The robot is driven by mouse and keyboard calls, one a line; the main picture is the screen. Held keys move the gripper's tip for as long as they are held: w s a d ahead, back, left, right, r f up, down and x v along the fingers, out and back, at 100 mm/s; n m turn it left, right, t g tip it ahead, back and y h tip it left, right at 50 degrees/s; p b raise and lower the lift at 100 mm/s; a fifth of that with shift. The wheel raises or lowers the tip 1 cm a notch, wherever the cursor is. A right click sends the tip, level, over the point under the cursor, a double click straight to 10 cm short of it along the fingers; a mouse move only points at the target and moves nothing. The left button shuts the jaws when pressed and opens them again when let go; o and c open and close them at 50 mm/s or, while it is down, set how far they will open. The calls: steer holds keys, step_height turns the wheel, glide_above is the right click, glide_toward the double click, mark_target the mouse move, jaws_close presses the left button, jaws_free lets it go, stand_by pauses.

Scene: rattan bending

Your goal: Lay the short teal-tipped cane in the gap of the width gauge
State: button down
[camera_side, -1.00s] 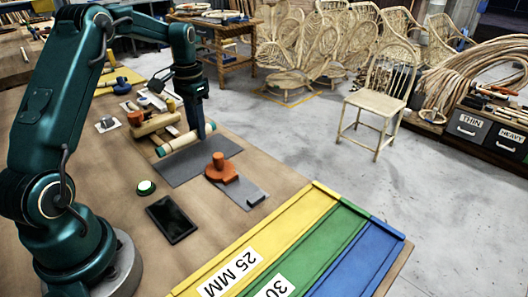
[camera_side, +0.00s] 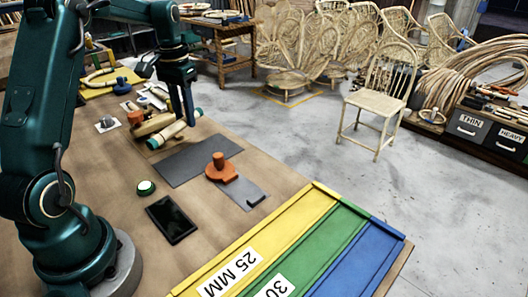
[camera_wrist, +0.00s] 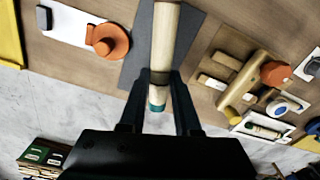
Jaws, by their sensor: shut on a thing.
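The short cane (camera_side: 168,132) is a pale cylinder with teal ends. My gripper (camera_side: 187,118) is shut on it near one end, tilted in the side view. In the wrist view the cane (camera_wrist: 165,40) runs away from between my fingers (camera_wrist: 158,84), its near teal tip just inside them. The likely width gauge is a flat plate with an orange knobbed block (camera_side: 220,169) and a small dark block (camera_side: 256,198), with a gap between; it also shows in the wrist view (camera_wrist: 75,26). The cane is apart from it, farther back. Its height above the bench is unclear.
A dark grey mat (camera_side: 195,165) lies between the cane and gauge. A wooden fixture with an orange knob (camera_side: 136,118) stands close beside the cane. Bare bench shows around the tablet.

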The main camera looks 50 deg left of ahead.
steer(key=w+d+f+m, duration=0.1)
steer(key=w+d+m, duration=0.1)
steer(key=d, duration=0.7)
steer(key=w+d+f+m, duration=0.1)
steer(key=w+d, duration=0.2)
steer(key=d, duration=0.5)
steer(key=shift+s+d+f, duration=0.1)
steer(key=shift+f, duration=1.65)
steer(key=shift+d+f, duration=0.1)
steer(key=shift+f, duration=1.65)
steer(key=c, duration=0.5)
jaws_free()
steer(key=shift+c, duration=0.2)
steer(key=shift+r, duration=2.6)
